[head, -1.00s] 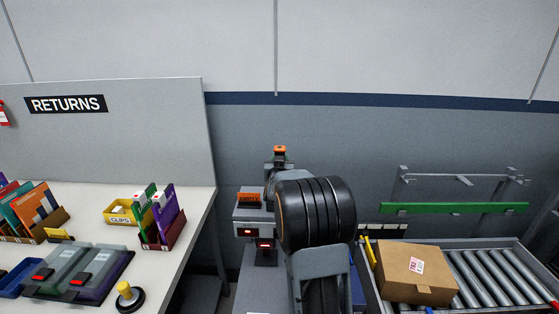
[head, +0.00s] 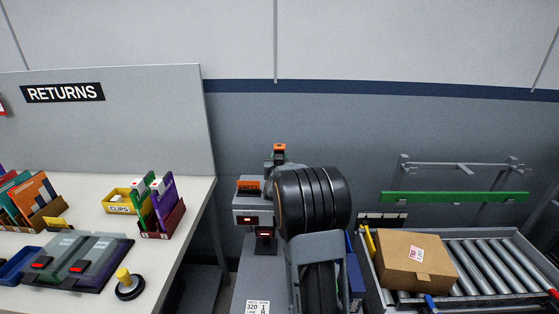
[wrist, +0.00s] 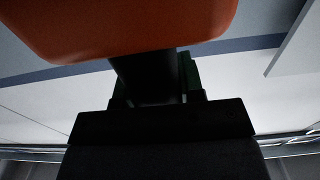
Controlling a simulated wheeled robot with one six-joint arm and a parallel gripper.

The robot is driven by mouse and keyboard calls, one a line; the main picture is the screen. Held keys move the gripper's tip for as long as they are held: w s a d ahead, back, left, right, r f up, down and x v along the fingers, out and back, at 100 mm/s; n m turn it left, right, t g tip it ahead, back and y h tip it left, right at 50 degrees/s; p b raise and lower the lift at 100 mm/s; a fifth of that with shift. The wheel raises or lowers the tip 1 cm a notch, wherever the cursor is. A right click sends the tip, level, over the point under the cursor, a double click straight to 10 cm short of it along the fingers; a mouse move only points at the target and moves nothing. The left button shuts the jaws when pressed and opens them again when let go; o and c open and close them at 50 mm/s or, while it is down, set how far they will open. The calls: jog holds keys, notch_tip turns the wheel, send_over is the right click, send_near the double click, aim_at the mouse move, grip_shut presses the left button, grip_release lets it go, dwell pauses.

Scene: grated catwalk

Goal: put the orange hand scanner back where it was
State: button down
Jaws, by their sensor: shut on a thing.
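The orange hand scanner (wrist: 125,25) fills the top of the wrist view, with its dark handle below. In the head view it shows as a small orange block (head: 279,148) at the top of my gripper (head: 279,160). My gripper is shut on the scanner and holds it up in the air against the grey wall. My arm hides much of what lies behind and below. I cannot pick out the place where the scanner was.
A grey device (head: 252,209) with an orange sign and red displays stands just left of my arm. At left is the returns bench (head: 188,208) with folders, a clips bin (head: 119,202) and a yellow-knobbed stamp (head: 129,284). At right a cardboard box (head: 405,262) lies on a roller conveyor (head: 485,262).

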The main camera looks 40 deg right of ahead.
jog(key=shift+f+b, duration=0.55)
jog(key=shift+b, duration=0.1)
jog(key=c, duration=0.7)
grip_release()
jog(key=shift+o, duration=0.2)
jog(key=b+v, duration=0.2)
jog(key=v, duration=1.2)
jog(key=s+a+f+n+g+y, duration=0.3)
jog(key=a+f+g+y, duration=0.2)
jog(key=a+f+y, duration=0.4)
jog(key=s+a+r+n+g+y+p, duration=0.1)
jog(key=s+a+r+n+g, duration=0.1)
jog(key=s+a, duration=0.4)
jog(key=s+a+r+n+g+p, duration=0.2)
jog(key=s+a, duration=0.3)
jog(key=s, duration=0.3)
jog(key=shift+s+a+g+y, duration=0.35)
jog(key=shift+s+g+y, duration=0.05)
jog(key=shift+g, duration=0.5)
